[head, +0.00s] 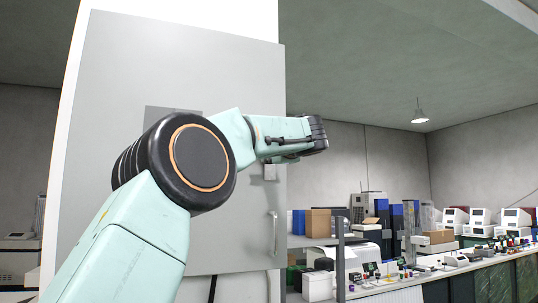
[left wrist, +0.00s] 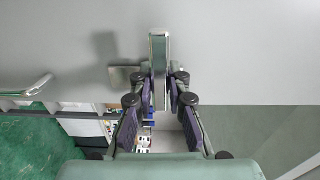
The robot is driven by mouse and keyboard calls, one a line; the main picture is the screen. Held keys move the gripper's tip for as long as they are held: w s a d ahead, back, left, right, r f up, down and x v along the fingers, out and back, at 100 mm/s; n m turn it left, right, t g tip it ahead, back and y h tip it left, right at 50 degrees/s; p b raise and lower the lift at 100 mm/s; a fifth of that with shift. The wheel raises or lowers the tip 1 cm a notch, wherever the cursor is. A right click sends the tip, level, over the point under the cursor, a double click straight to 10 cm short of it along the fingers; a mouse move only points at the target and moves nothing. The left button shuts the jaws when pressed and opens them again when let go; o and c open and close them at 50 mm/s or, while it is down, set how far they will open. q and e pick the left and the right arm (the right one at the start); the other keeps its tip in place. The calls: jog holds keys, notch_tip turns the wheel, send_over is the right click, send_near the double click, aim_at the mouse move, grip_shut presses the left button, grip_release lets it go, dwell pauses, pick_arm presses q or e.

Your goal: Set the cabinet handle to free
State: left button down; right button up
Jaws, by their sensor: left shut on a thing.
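The grey cabinet door (head: 235,75) stands in front of me in the head view, with my left arm reaching across it. In the left wrist view, the cabinet handle (left wrist: 159,50) is a shiny metal bar in front of the grey door face (left wrist: 230,45). Its mounting plate (left wrist: 121,75) shows to its left. My left gripper (left wrist: 160,92) is shut on the handle, with one dark-padded finger on each side. The gripped part is partly hidden by the fingers. My right gripper is not in view.
A fixed pull handle (head: 273,228) is lower on the door; a curved metal bar (left wrist: 28,88) shows at left in the left wrist view. To the right, a long counter (head: 425,282) carries several machines and small items. Boxes (head: 318,222) stand on a shelf beyond the door edge.

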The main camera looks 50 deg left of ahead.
pick_arm(q)
jog(key=shift+r+m, duration=0.1)
jog(key=shift+m, duration=0.3)
jog(key=c, duration=1.3)
grip_release()
jog(key=shift+a, duration=0.1)
jog(key=v, duration=1.2)
jog(key=shift+s, duration=0.15)
